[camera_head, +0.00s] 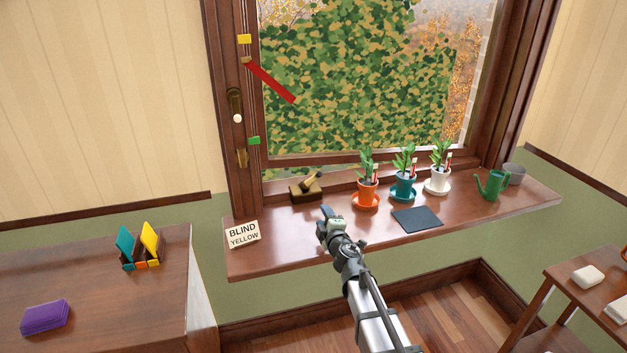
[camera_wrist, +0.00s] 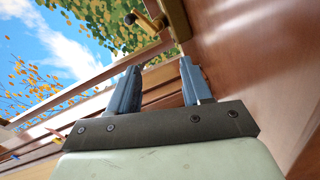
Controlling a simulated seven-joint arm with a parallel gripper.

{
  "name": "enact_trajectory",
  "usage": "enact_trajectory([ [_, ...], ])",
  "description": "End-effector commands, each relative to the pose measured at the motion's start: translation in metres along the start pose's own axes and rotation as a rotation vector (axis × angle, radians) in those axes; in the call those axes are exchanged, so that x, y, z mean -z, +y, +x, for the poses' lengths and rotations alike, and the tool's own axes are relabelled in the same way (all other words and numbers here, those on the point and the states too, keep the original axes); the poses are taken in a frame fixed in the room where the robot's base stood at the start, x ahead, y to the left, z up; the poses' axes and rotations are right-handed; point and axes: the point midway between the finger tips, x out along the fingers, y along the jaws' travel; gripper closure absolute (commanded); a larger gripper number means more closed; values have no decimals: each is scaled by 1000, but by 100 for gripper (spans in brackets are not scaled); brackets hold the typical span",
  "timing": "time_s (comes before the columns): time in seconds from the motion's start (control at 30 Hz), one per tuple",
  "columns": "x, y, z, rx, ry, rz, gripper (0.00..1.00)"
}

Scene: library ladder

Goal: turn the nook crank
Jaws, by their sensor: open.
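The crank (camera_head: 309,183) is a small brass arm on a brass base on the windowsill (camera_head: 290,240), at the foot of the window on the left. In the wrist view the crank (camera_wrist: 152,22) is at the top, with a dark knob at its left end. My gripper (camera_head: 326,213) is above the sill, in front of the crank and apart from it. In the wrist view my gripper (camera_wrist: 160,72) is open, with nothing between its two grey fingers. The crank lies beyond the fingertips.
Orange (camera_head: 367,192), teal (camera_head: 403,187) and white (camera_head: 438,180) potted plants stand right of the crank. A dark mat (camera_head: 417,219) lies before them. A "BLIND YELLOW" card (camera_head: 243,234) stands at left. Yellow (camera_head: 244,39) and green (camera_head: 254,140) markers and a red pointer (camera_head: 272,83) are on the frame.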

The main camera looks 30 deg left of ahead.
Motion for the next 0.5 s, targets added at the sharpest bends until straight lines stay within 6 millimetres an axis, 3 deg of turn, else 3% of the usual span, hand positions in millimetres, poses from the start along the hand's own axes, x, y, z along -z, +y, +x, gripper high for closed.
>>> enact_trajectory([
  [0.27, 3, -13, 52, 42, -180, -230, 51],
  [0.5, 22, -17, 105, 91, -452, -573, 51],
])
